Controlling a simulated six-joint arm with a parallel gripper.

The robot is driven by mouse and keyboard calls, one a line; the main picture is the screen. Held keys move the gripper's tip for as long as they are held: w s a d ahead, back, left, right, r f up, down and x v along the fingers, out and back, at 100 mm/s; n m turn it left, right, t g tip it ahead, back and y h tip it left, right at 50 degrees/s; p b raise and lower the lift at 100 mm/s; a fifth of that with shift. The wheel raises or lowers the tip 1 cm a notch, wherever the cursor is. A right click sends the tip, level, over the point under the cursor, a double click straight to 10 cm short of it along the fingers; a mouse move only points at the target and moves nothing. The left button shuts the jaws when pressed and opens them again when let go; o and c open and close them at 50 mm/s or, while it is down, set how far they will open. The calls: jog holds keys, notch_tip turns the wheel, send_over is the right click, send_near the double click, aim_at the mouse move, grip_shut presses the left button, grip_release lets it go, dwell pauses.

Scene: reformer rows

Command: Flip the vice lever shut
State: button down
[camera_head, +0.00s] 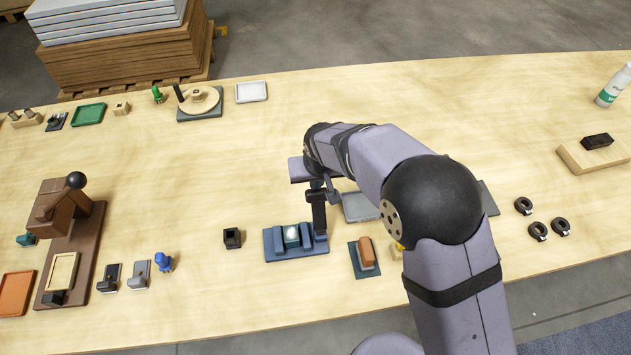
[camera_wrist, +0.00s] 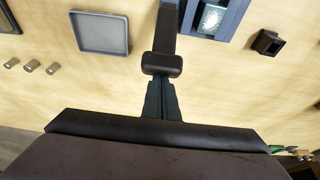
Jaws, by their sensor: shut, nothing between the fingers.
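The blue vice (camera_head: 284,254) sits on the table near the middle front in the head view, and its edge shows at the top of the wrist view (camera_wrist: 233,16). A pale-topped block (camera_head: 291,233) sits between its jaws; it also shows in the wrist view (camera_wrist: 212,18). The dark vice lever (camera_head: 319,212) stands up at the vice's right end. In the wrist view its crossbar handle (camera_wrist: 162,64) lies just beyond my fingertips. My gripper (camera_wrist: 160,84) is shut and empty, close to the handle. I cannot tell whether they touch.
A grey tray (camera_head: 359,207) lies right of the vice, partly behind my arm. An orange-brown block on a dark green plate (camera_head: 364,259) is at the front right. A small black open box (camera_head: 232,238) stands left of the vice. Clear table lies behind the vice.

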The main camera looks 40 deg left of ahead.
jog(key=shift+s+d+r, duration=0.1)
jog(key=shift+s+d, duration=0.1)
jog(key=shift+s+d+r+b, duration=0.25)
jog(key=shift+s+d+b, duration=0.05)
jog(key=shift+s+d, duration=0.2)
jog(key=s+d+b, duration=0.3)
jog(key=s+d, duration=0.3)
jog(key=shift+s+d+r+b, duration=0.25)
jog(key=shift+d+b, duration=0.05)
jog(key=shift+b, duration=0.1)
jog(key=shift+r+p, duration=0.65)
jog(key=shift+r, duration=0.15)
jog(key=shift+r, duration=0.15)
